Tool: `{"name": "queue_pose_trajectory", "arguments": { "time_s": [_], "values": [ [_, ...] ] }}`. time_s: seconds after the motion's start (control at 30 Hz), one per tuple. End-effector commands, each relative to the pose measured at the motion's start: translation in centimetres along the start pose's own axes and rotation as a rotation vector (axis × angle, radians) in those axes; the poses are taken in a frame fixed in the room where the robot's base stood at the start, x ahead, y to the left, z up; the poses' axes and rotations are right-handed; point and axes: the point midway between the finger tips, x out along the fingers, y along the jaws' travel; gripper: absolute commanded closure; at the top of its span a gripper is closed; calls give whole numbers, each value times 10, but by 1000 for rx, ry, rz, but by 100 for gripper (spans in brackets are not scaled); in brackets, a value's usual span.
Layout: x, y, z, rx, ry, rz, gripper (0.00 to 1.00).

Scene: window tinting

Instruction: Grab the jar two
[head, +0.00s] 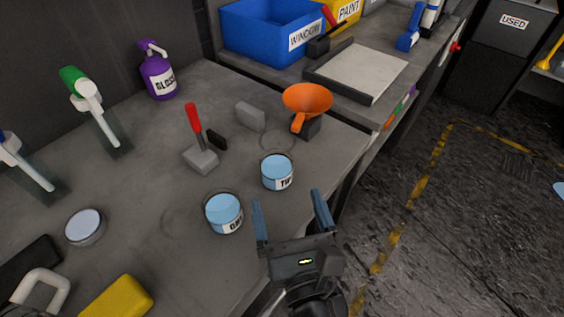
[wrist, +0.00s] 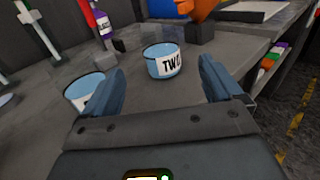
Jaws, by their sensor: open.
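Jar two (head: 277,173) is a short light-blue jar with a white label, upright on the grey bench near its right edge. In the wrist view, jar two (wrist: 164,62) stands ahead, between the finger lines, with "TWO" readable. My gripper (head: 290,205) is open and empty, with its blue fingers apart and pointing toward the jar; a gap remains between them. In the wrist view the fingers (wrist: 160,85) frame the jar from nearer the camera. A similar jar one (head: 224,213) stands to the left of my gripper, and its label is only partly readable. It also shows in the wrist view (wrist: 82,90), partly behind the left finger.
Behind jar two are an orange funnel (head: 307,100), a grey block (head: 250,117) and a red-handled tool (head: 197,140). A purple bottle (head: 159,77) stands farther back. A round lid-like disc (head: 85,227) and yellow block (head: 117,298) lie at left. The bench edge drops off at right.

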Motion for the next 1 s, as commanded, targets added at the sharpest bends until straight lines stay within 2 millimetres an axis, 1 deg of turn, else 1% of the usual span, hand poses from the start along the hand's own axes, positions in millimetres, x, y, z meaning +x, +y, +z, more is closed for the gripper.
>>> {"name": "queue_pose_trajectory", "arguments": {
  "time_s": [0.17,0.3,0.4,0.57,0.8,0.9,1.0],
  "values": [
    [30,0,4,-6,-4,-2,8],
    [52,0,2,-6,-3,-1,8],
    [62,0,1,-4,-1,-1,8],
    [70,0,1,-4,-1,-1,8],
    [103,0,1,-3,-1,-1,8],
    [112,0,1,-3,0,-1,8],
    [116,0,1,-3,-1,-1,8]
  ]
}}
